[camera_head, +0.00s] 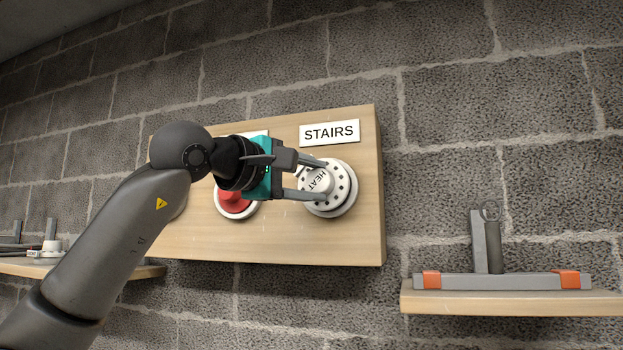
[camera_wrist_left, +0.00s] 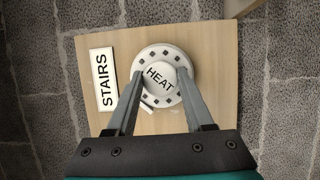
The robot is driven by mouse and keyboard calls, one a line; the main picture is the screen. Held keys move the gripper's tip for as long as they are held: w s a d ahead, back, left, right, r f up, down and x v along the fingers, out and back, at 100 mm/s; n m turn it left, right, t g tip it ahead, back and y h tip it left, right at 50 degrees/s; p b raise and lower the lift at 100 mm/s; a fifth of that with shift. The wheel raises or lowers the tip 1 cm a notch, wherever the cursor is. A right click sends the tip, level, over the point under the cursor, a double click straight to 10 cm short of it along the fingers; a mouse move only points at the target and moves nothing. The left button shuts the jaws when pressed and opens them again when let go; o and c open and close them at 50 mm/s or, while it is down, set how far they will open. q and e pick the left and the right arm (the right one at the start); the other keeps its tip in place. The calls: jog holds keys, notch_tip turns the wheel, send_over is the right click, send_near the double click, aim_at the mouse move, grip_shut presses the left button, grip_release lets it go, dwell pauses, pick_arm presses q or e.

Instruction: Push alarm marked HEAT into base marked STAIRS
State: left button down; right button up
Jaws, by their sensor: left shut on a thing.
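The white round alarm marked HEAT (camera_head: 341,187) is at the wooden board, below the STAIRS label (camera_head: 330,132). In the left wrist view the alarm (camera_wrist_left: 160,78) has dark slots around its rim, and the STAIRS label (camera_wrist_left: 103,80) is beside it. My left gripper (camera_head: 318,180) is shut on the alarm, with one finger on each side of its raised middle. The base under the alarm is mostly hidden, and I cannot tell whether the alarm is fully seated. My right gripper is not in view.
A red round device (camera_head: 235,201) on a white base is on the board (camera_head: 290,245), left of the alarm, partly behind my gripper. A shelf (camera_head: 510,300) at the right holds a grey tool with orange ends (camera_head: 500,281). Another shelf (camera_head: 130,270) is at the left.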

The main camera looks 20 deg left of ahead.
pick_arm(q)
jog(key=shift+w+r+p, duration=0.1)
jog(key=shift+w+p, duration=0.6)
jog(key=shift+w, duration=0.1)
dwell(0.6)
jog(key=shift+c, duration=1)
grip_release()
jog(key=shift+o, duration=0.3)
jog(key=shift+o, duration=0.7)
jog(key=shift+w, duration=0.1)
jog(key=shift+s, duration=0.2)
jog(key=shift+s+b, duration=0.85)
jog(key=shift+s, duration=0.4)
jog(key=s+b, duration=0.2)
jog(key=s, duration=0.4)
jog(key=shift+a, duration=0.15)
